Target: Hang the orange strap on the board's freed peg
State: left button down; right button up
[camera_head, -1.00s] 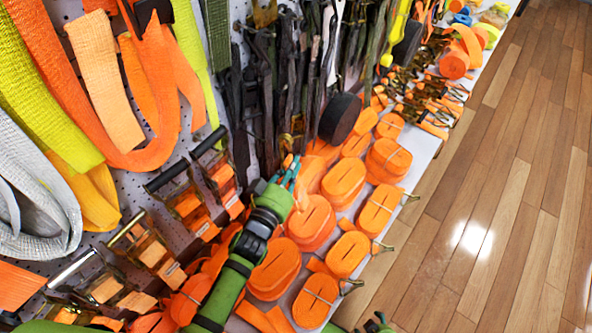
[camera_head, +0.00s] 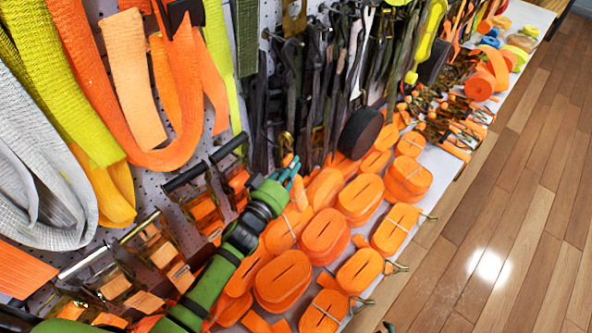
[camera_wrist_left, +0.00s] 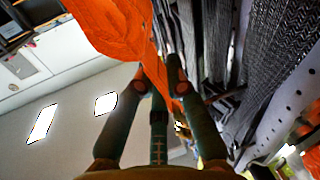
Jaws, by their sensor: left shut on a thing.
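My left gripper (camera_head: 290,172) reaches in from the lower left, low in front of the pegboard (camera_head: 148,192). In the left wrist view, its fingers (camera_wrist_left: 157,78) are shut on an orange strap (camera_wrist_left: 112,28), which spreads upward and left from them. In the head view I cannot tell the held strap from the orange straps behind the gripper. Other orange straps (camera_head: 125,65) hang on the board at upper left. I cannot make out an empty peg. Only a small dark tip, probably of my right gripper (camera_head: 386,327), shows at the bottom edge.
Rolled orange straps (camera_head: 326,232) crowd the white shelf (camera_head: 433,158) below the board. Ratchet buckles (camera_head: 150,250) line the board's lower left. Dark straps (camera_head: 330,70) and a black roll (camera_head: 361,133) are beyond the gripper. The wooden floor (camera_head: 520,180) at right is clear.

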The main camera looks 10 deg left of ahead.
pick_arm(q)
jog(key=shift+w+a, duration=0.25)
jog(key=shift+a, duration=0.05)
jog(key=shift+w+a+f+b, duration=0.35)
jog(key=shift+a+f, duration=0.2)
jog(key=shift+f, duration=0.05)
jog(key=c, duration=1.2)
grip_release()
jog(key=shift+f, duration=0.1)
